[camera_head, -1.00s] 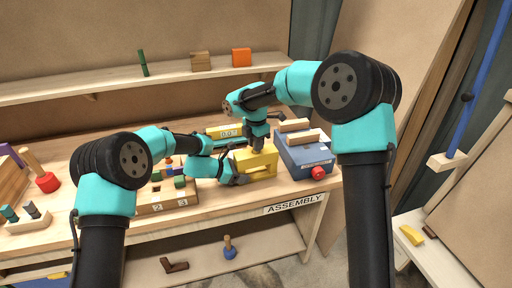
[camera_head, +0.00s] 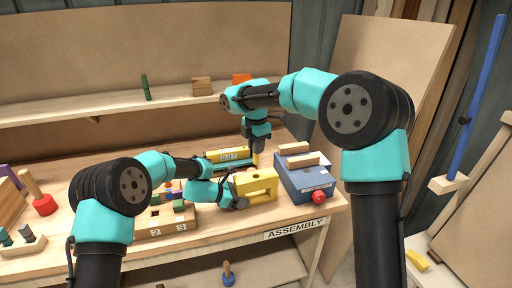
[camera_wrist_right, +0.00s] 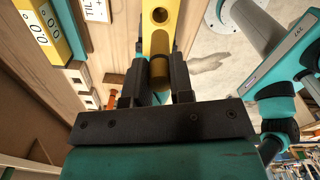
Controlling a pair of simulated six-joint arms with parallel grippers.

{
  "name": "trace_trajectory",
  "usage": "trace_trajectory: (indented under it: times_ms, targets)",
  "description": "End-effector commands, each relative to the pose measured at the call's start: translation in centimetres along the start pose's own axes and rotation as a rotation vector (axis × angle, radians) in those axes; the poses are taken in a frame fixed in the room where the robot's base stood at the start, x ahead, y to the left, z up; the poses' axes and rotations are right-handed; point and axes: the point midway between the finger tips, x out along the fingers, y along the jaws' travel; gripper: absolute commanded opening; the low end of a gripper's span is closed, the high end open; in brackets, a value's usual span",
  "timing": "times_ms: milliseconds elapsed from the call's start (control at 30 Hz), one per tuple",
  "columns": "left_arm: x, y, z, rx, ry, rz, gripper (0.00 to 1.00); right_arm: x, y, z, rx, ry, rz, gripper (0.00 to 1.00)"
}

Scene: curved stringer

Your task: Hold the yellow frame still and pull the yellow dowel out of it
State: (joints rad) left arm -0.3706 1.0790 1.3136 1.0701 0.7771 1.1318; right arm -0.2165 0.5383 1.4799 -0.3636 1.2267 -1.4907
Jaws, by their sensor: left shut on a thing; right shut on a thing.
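The yellow frame (camera_head: 262,194), a block with an open slot, stands at the bench's front edge. My left gripper (camera_head: 240,202) is shut on its left side. My right gripper (camera_head: 256,149) is above the frame, shut on the upright yellow dowel (camera_head: 255,160). A short length of dowel shows between the fingertips and the frame's top. In the right wrist view, the dowel (camera_wrist_right: 159,72) sits between the two fingers (camera_wrist_right: 158,82). Beyond it, the frame's yellow bar (camera_wrist_right: 159,40) shows a dark round hole. I cannot tell whether the dowel's lower end is clear of the frame.
A blue box (camera_head: 307,181) with a red knob and wooden bars stands right of the frame. A numbered wooden block (camera_head: 165,221) is to the left. A yellow counter block (camera_head: 227,154) is behind. A shelf (camera_head: 120,105) runs along the back.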

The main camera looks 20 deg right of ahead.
Motion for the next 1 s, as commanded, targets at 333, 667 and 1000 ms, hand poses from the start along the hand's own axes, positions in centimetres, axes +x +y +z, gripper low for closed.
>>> trace_trajectory:
  times_ms: [333,667,1000]
  targets:
    - [-0.01,0.01,0.03,0.000,0.000,0.000,0.83,0.02,0.00,0.00,0.000,0.000,0.000,0.00]
    - [0.00,0.00,0.00,0.000,0.000,0.000,1.00,0.02,0.00,0.00,0.000,0.000,0.000,0.00]
    - [0.00,0.00,0.00,0.000,0.000,0.000,1.00,0.02,0.00,0.00,0.000,0.000,0.000,0.00]
